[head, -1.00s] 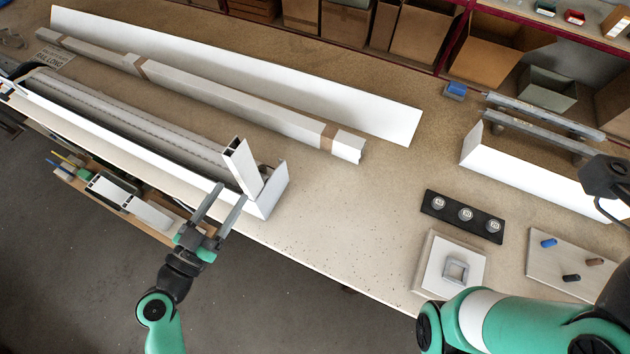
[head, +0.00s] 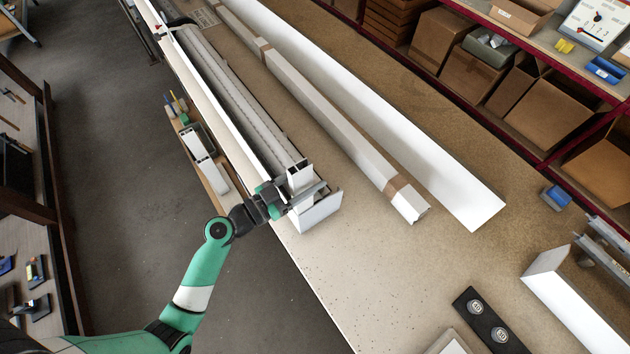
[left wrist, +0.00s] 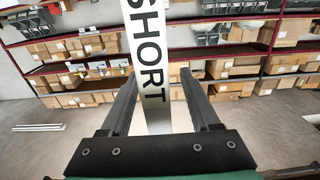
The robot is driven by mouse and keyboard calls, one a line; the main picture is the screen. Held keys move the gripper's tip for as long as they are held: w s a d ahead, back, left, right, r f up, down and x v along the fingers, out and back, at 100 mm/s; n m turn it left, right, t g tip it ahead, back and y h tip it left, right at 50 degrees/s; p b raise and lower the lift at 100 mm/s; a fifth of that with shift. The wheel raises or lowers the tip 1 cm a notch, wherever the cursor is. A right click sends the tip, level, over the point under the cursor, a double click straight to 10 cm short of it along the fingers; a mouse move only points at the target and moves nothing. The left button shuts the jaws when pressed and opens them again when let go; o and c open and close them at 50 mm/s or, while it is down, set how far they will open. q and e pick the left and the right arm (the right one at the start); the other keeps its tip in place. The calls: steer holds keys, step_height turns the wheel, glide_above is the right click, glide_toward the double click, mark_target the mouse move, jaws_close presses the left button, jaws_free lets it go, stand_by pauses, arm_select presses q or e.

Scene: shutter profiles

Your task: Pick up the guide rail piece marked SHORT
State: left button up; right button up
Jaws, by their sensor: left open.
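The guide rail piece marked SHORT is a white profile (left wrist: 150,75) in the left wrist view, with dark lettering running along its face. It stands between my two left fingers, with a visible gap on each side. In the head view the hollow end of a short white profile (head: 299,171) shows at the near end of the long profile assembly. My left gripper (head: 307,196) is open around this profile. Its fingers also show in the left wrist view (left wrist: 158,78). The lower part of the profile is hidden by the gripper. My right gripper is out of view.
A white end block (head: 317,213) sits just beside the left gripper. A long taped carton (head: 335,125) and a long white panel (head: 440,170) lie on the bench. A black strip with round buttons (head: 488,322) lies near the front. The bench between is clear.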

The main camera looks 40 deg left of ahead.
arm_select(q)
steer(key=shift+w+d+f, duration=0.1)
steer(key=shift+w+d, duration=0.15)
steer(key=shift+w, duration=0.2)
steer(key=shift+s, duration=0.1)
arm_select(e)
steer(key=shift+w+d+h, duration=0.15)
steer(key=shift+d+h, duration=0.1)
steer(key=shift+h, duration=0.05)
arm_select(q)
steer(key=shift+a, duration=0.1)
steer(key=shift+c, duration=0.7)
steer(key=shift+s, duration=0.1)
jaws_close()
